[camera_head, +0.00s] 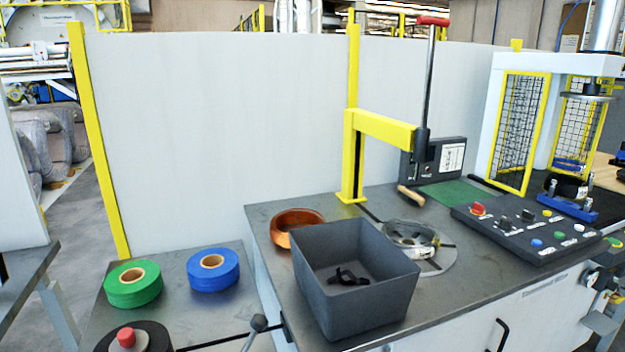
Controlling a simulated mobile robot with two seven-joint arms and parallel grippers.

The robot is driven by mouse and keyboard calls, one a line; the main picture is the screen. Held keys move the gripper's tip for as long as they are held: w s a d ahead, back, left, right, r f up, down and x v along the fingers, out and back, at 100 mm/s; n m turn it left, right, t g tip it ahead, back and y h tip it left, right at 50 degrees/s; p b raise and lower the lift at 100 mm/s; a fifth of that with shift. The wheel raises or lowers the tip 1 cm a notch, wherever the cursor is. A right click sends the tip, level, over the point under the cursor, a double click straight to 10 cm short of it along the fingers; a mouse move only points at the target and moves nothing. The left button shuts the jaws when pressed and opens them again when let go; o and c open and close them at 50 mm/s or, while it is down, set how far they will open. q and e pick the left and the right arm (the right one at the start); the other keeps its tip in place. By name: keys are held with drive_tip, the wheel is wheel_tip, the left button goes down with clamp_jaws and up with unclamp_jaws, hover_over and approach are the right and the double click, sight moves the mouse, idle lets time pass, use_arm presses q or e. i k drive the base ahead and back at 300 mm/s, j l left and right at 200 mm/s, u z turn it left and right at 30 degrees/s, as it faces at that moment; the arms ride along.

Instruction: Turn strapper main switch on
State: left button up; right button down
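A dark control panel (525,232) lies on the right part of the workbench. At its left end is a red rotary switch on a yellow plate (478,210), which looks like a main switch. Its exact setting is too small to read. The panel also carries dark knobs, a blue button (537,243) and several other small buttons. No lit lamp can be made out. Neither of my grippers can be made out in the head view.
A grey bin (352,297) with black items stands at the workbench front. Behind it are a copper coil (296,226) and a round turntable (420,246). A yellow post arm (385,130) rises behind. Green (133,284) and blue (213,268) rolls lie on the left table.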

sight(478, 208)
drive_tip(key=z, duration=1.3)
drive_tip(key=i+l, duration=0.35)
drive_tip(key=i+l+u, duration=0.1)
drive_tip(key=i+l, duration=0.3)
drive_tip(key=l, duration=0.2)
